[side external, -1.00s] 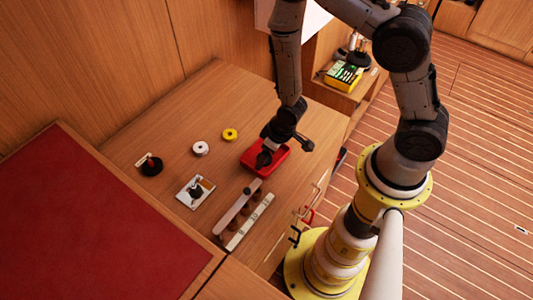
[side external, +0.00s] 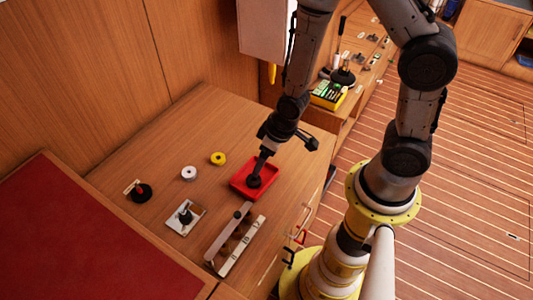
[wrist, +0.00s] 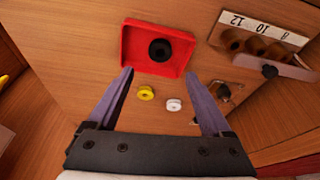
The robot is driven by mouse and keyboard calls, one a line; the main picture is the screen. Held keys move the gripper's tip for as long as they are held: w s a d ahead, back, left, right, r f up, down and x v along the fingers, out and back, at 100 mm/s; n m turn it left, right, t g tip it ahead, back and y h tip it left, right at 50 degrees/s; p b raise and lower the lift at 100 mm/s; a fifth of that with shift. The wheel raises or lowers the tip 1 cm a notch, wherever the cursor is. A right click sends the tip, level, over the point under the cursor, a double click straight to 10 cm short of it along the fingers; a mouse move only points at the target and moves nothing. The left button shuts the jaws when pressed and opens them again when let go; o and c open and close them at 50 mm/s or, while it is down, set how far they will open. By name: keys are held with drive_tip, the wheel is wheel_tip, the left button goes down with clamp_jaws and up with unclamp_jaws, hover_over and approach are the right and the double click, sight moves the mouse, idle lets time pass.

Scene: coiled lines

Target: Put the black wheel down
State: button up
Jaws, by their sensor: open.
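The black wheel (wrist: 160,50) lies flat inside the red tray (wrist: 133,64) in the wrist view. In the side external view the black wheel (side external: 254,182) is at the tray's middle, just under my fingertips, and the red tray (side external: 270,176) shows around it. My gripper (wrist: 167,80) is open, its two fingers spread wide with nothing between them. In the side external view my gripper (side external: 262,160) hangs above the tray, and I cannot tell the exact gap to the wheel.
A yellow wheel (side external: 218,158) and a white wheel (side external: 189,173) lie left of the tray. A post on a pale plate (side external: 186,217), a black round base (side external: 141,192) and a numbered rack (side external: 243,246) stand nearby. The table behind the tray is clear.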

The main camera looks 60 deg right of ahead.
drive_tip(key=s+d+r+t, duration=0.1)
drive_tip(key=s+d+r, duration=0.15)
drive_tip(key=r, duration=1.45)
drive_tip(key=s+d+r+m+t, duration=0.1)
drive_tip(key=s+r, duration=0.7)
drive_tip(key=s, duration=0.2)
drive_tip(key=shift+s+d+r, duration=0.15)
drive_tip(key=shift+s+r, duration=0.15)
drive_tip(key=shift+r, duration=0.05)
